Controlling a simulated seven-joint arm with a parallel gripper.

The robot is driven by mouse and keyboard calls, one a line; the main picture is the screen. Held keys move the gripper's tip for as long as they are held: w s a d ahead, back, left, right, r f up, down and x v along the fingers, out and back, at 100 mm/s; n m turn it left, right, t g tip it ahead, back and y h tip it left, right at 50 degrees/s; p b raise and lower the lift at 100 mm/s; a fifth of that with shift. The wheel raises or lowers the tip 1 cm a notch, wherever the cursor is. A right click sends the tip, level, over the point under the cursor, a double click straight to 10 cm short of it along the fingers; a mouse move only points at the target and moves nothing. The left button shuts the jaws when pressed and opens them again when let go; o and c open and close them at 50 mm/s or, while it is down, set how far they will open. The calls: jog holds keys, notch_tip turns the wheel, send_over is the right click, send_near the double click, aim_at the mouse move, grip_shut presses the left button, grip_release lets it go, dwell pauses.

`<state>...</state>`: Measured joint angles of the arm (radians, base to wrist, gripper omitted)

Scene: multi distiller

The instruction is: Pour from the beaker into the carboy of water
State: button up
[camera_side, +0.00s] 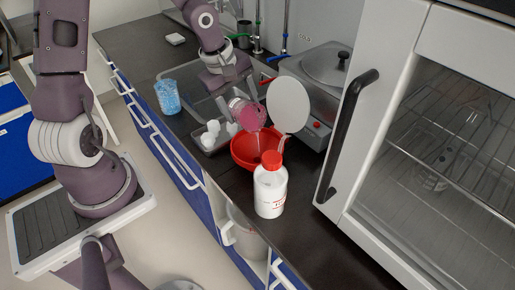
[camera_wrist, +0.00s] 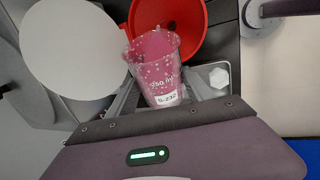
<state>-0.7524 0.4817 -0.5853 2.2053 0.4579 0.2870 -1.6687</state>
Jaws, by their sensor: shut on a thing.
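A clear beaker (camera_side: 246,112) with pink contents is tilted, its mouth down toward a red funnel-like bowl (camera_side: 240,152). My gripper (camera_side: 234,97) is shut on the beaker's sides. Pinkish liquid seems to run from its mouth down into the red bowl. In the wrist view the beaker (camera_wrist: 160,75) has white printing and a label, and sits between both fingers of my gripper (camera_wrist: 160,90). The red bowl (camera_wrist: 193,18) lies just beyond its mouth, with a dark centre. I cannot make out a carboy; what is under the red bowl is hidden.
A white bottle with a red cap (camera_side: 270,190) stands in front of the red bowl. A round white disc (camera_side: 288,104) is close on the right. A beaker of blue contents (camera_side: 167,97) stands left. White pieces (camera_side: 211,133) lie in a tray. A cabinet (camera_side: 372,130) bounds the right.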

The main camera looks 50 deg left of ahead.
jog(key=shift+d+f+y+p, duration=0.35)
jog(key=shift+d+y+p, duration=0.2)
jog(key=shift+y+p, duration=0.75)
dwell(2.5)
jog(key=shift+s+d+r+m+t+y+p, duration=0.15)
jog(key=shift+d+r+m+t+y+p, duration=0.2)
jog(key=shift+y+p, duration=0.5)
dwell(1.3)
